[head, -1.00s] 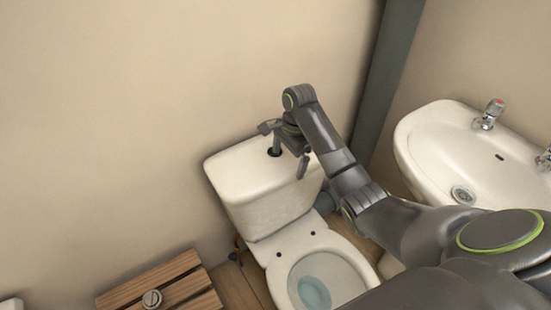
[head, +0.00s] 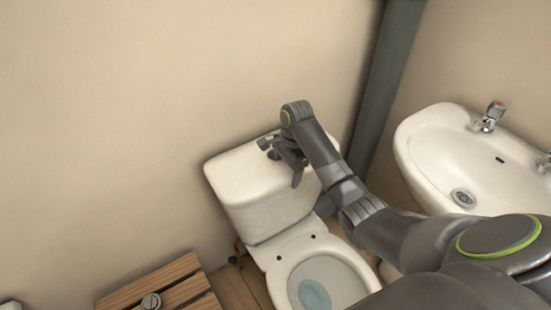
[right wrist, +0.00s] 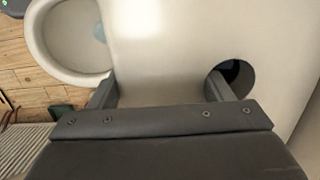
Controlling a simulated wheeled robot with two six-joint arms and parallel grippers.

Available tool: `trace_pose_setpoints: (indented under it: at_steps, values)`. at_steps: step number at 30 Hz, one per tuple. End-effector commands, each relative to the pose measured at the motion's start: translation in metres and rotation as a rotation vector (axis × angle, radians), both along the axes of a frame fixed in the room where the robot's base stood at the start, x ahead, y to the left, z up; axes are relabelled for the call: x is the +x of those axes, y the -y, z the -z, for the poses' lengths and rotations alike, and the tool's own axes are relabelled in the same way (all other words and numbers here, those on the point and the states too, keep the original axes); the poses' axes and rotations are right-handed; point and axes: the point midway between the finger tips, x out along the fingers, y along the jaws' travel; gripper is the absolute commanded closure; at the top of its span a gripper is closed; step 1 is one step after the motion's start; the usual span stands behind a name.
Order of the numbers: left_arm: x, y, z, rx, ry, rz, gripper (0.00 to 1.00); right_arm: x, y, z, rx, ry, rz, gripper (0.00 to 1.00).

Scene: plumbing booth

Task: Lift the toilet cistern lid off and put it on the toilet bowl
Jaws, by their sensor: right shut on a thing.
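The white cistern lid (head: 235,172) sits on top of the toilet cistern (head: 262,215) against the wall. My right gripper (head: 287,168) is low over the lid and shut on it. In the right wrist view the lid (right wrist: 175,50) lies between the two fingers of the gripper (right wrist: 161,90). One finger reaches into the round dark hole (right wrist: 238,72); the other is at the lid's front edge. The toilet bowl (head: 345,262) is open in front of the cistern, with water inside; it also shows in the right wrist view (right wrist: 40,50). My left gripper is out of view.
A white washbasin (head: 430,150) with a tap (head: 488,117) is to the right. A grey pipe (head: 385,90) runs up the wall corner behind my right arm. A slatted wooden piece (head: 165,285) with a round metal part on it is at the lower left.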

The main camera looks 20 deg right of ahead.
Motion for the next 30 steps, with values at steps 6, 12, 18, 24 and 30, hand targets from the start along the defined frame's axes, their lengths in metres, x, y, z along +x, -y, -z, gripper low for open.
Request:
trace_pose_setpoints:
  at_steps: [6,12,18,24,30]
  values:
    - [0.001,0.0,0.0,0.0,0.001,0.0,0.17,0.0,0.0,0.0,0.0,0.0,0.0,0.92]
    - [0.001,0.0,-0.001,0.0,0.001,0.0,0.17,0.003,0.0,-0.004,-0.001,0.01,-0.003,0.98]
    - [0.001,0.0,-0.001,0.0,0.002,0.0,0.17,0.001,0.0,-0.008,0.0,0.01,-0.002,0.98]
    - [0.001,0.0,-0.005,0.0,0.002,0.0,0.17,0.0,0.0,-0.032,-0.001,0.015,-0.003,0.98]
    - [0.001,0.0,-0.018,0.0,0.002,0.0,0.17,-0.002,0.0,-0.065,-0.001,0.009,-0.002,0.98]
